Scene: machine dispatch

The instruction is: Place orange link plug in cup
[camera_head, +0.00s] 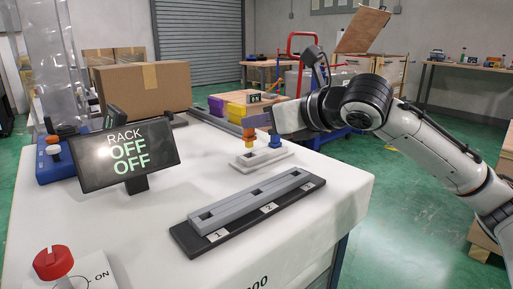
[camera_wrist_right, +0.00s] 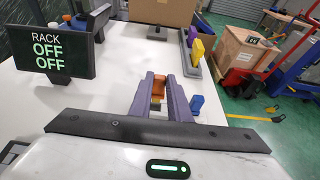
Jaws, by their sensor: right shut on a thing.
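My right gripper (camera_head: 254,128) reaches in from the right over the white table. In the right wrist view its two purple-grey fingers (camera_wrist_right: 162,84) are closed around the orange link plug (camera_wrist_right: 157,90). The plug also shows in the head view as an orange-yellow piece (camera_head: 249,138), above a pale tray (camera_head: 245,166); I cannot tell whether it touches the tray. A blue plug (camera_head: 275,140) stands in that tray beside it and shows right of the fingers (camera_wrist_right: 196,103). I cannot clearly identify a cup. My left gripper is out of view.
A grey slotted rack (camera_head: 250,199) on a black base lies in front. A display (camera_head: 126,157) reading RACK OFF OFF stands left. A red knob (camera_head: 53,262) is at front left.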

